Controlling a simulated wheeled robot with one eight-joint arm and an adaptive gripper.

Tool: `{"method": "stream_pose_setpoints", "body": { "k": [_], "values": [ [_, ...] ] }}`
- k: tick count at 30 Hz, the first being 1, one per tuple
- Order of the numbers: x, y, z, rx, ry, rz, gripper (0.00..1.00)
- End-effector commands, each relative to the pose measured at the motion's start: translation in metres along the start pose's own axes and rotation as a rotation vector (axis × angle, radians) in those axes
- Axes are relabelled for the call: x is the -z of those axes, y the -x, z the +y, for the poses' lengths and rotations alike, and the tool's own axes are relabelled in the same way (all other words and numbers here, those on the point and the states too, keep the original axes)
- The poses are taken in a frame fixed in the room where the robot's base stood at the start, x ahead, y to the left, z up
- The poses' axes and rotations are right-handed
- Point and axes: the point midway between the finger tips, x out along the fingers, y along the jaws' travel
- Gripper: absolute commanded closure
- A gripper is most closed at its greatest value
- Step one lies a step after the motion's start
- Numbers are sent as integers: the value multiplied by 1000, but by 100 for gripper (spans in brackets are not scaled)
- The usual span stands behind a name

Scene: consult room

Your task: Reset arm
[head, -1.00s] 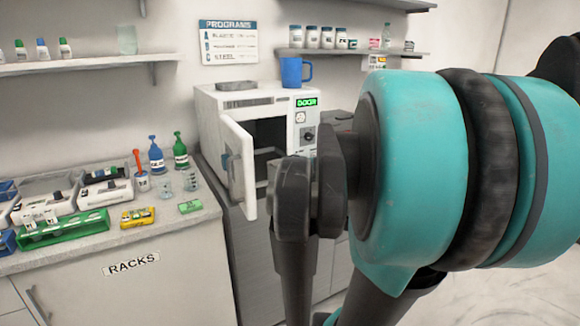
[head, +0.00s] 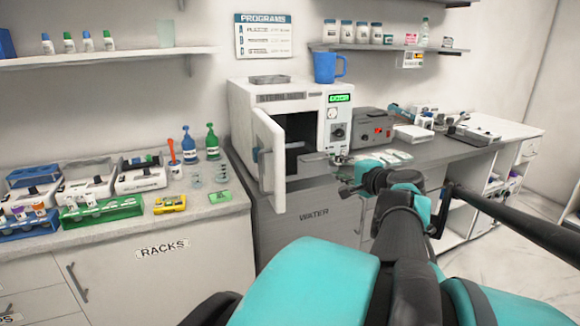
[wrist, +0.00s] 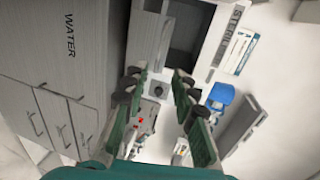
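My arm reaches up from the bottom of the head view, and my gripper (head: 352,182) is in front of the grey counter, right of the open white machine (head: 268,104). In the wrist view my gripper (wrist: 158,85) has its two green fingers apart, with nothing held between them. The machine's front and dial show beyond the fingers there. The machine door (head: 270,160) stands open toward the front, and its chamber is dark. In the head view the fingers are small and partly overlapped by my wrist.
A blue mug (head: 328,68) stands on the machine. A grey device (head: 362,128) and trays are to its right. The left counter holds racks, a green tray (head: 103,211), a yellow rack (head: 170,204) and bottles. Shelves hang above. Floor shows at the far right.

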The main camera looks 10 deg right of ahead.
Motion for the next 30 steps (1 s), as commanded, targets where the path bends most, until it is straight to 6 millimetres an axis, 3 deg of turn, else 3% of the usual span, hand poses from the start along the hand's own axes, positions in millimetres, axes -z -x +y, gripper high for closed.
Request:
{"method": "stream_pose_setpoints", "body": {
  "k": [7,11,16,21,25,30],
  "values": [
    [-2,-1,2,-7,8,-6,73],
    [-22,-9,27,-79,89,-62,73],
    [-71,-17,106,-299,359,-227,73],
    [-104,-1,193,-540,690,-402,73],
    [-108,19,244,-701,931,-503,73],
    [-99,41,279,-844,1155,-575,73]
  ]
}}
